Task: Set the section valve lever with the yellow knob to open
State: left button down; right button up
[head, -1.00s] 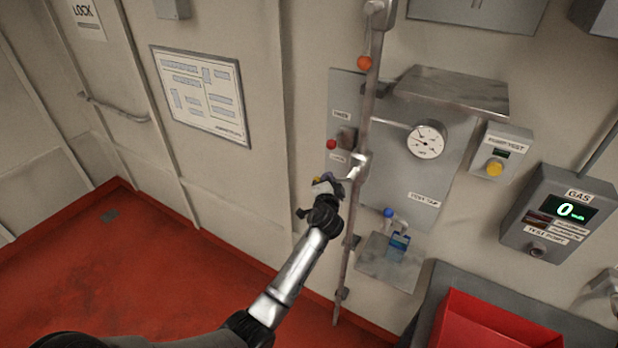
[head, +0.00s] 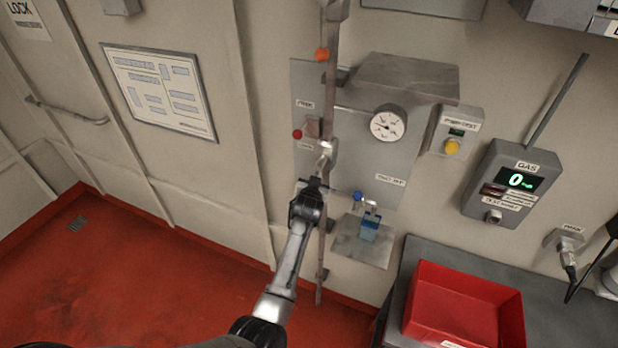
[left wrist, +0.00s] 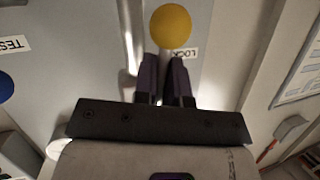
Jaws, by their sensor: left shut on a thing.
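The section valve lever's yellow knob (left wrist: 171,26) is just beyond my left gripper's fingertips in the left wrist view. My left gripper (left wrist: 164,75) is shut on the lever just behind the knob. In the head view my left gripper (head: 314,183) is just below the valve body (head: 327,150) on the vertical pipe (head: 330,85). The bare lever arm (head: 322,165) runs from the valve down into the gripper, nearly along the pipe. The gripper hides the yellow knob there. My right gripper is not in view.
An orange knob (head: 322,54), a red knob (head: 297,134) and a gauge (head: 388,123) surround the valve. A blue knob (head: 358,197) sits close to the right of my gripper. A red bin (head: 415,318) stands lower right.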

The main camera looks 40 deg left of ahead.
pick_arm(q)
jog(key=shift+w+d+n+h+p, duration=0.25)
jog(key=shift+d+n+h+p, duration=0.25)
jog(key=shift+d+n+p, duration=0.15)
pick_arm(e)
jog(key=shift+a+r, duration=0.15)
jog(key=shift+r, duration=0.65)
pick_arm(q)
jog(key=shift+d+f, duration=0.1)
jog(key=c, duration=1.2)
grip_release()
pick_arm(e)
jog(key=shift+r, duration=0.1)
